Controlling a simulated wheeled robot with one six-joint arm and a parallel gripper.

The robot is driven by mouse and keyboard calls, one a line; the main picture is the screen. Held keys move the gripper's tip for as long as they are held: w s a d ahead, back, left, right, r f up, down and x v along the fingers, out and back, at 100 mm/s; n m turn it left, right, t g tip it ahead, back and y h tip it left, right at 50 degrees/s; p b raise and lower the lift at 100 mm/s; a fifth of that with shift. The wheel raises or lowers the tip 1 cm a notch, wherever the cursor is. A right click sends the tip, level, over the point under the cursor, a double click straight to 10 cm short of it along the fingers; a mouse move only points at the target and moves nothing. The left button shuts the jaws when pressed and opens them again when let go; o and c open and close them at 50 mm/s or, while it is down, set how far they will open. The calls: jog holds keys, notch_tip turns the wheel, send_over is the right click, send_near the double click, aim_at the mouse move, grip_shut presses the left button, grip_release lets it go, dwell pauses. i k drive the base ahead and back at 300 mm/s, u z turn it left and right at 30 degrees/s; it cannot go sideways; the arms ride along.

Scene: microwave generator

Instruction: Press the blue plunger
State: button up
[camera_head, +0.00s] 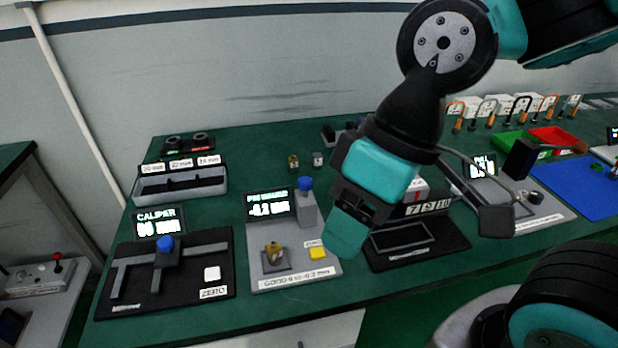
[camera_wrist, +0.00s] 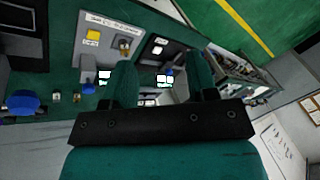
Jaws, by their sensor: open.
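The blue plunger (camera_head: 306,184) tops a grey post at the right of the gauge display, on a grey gauge station (camera_head: 290,275) with a brass part and a yellow button. In the wrist view, a small blue patch beside a display appears to be the plunger (camera_wrist: 88,88). My gripper (camera_head: 347,235) hangs to the right of and in front of the post in the head view, apart from the plunger. Its two teal fingers stand apart in the wrist view (camera_wrist: 162,78), with nothing held between them.
A caliper station (camera_head: 200,285) with another blue knob (camera_head: 165,243) stands left of the gauge. A black tray station (camera_head: 425,245) lies behind and right of my gripper. A grey bin (camera_head: 180,187) stands at back left. Bare green table (camera_head: 255,165) shows behind the gauge.

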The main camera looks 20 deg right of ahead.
aim_at(305, 183)
jog(key=u, duration=0.55)
jog(key=k, duration=1.35)
jog(key=u, duration=0.2)
jog(key=i, duration=0.3)
jog(key=z, duration=0.85)
jog(key=i, duration=1.3)
jog(key=u, duration=0.45)
